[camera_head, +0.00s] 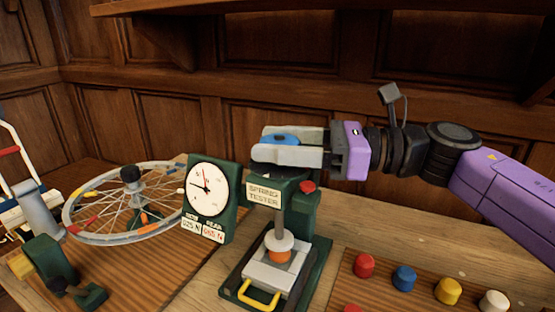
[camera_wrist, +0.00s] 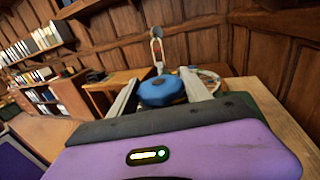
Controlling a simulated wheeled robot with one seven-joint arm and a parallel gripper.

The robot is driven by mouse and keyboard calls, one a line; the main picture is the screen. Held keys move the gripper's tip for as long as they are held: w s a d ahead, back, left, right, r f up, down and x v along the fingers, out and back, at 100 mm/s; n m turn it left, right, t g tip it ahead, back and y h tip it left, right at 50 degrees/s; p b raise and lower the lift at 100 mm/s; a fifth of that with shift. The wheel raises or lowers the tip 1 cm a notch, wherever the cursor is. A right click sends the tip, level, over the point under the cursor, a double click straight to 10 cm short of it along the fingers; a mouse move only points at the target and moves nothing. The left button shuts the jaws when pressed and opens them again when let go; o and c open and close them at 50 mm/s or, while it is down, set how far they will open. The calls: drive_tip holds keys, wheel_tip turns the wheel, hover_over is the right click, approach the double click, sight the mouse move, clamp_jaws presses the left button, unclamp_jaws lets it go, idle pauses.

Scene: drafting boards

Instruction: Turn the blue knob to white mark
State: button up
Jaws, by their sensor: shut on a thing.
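The blue knob (camera_head: 282,138) sits on top of the green spring tester (camera_head: 302,212). My gripper (camera_head: 264,144) reaches in level from the right, with one pale finger on each side of the knob, and is shut on it. In the wrist view the blue knob (camera_wrist: 162,88) lies between both fingers, and its near side is partly hidden by my gripper's body. I cannot make out a white mark near the knob in either view.
A red button (camera_head: 306,186) sits just below my gripper. A spoked wheel (camera_head: 125,204) lies at the left. A wooden board (camera_head: 385,294) with red, blue, yellow and white caps is at the lower right. A wood-panelled wall stands behind the bench.

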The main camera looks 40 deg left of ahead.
drive_tip(key=shift+a+r+n+g+h+b, duration=0.1)
drive_tip(key=shift+n+g+h+b, duration=0.4)
drive_tip(key=shift+n+g+h, duration=0.65)
drive_tip(key=shift+s+r+n+g, duration=0.1)
drive_tip(key=shift+n+g, duration=0.15)
drive_tip(key=shift+g, duration=0.4)
drive_tip(key=o, duration=1.4)
drive_tip(key=shift+c, duration=0.2)
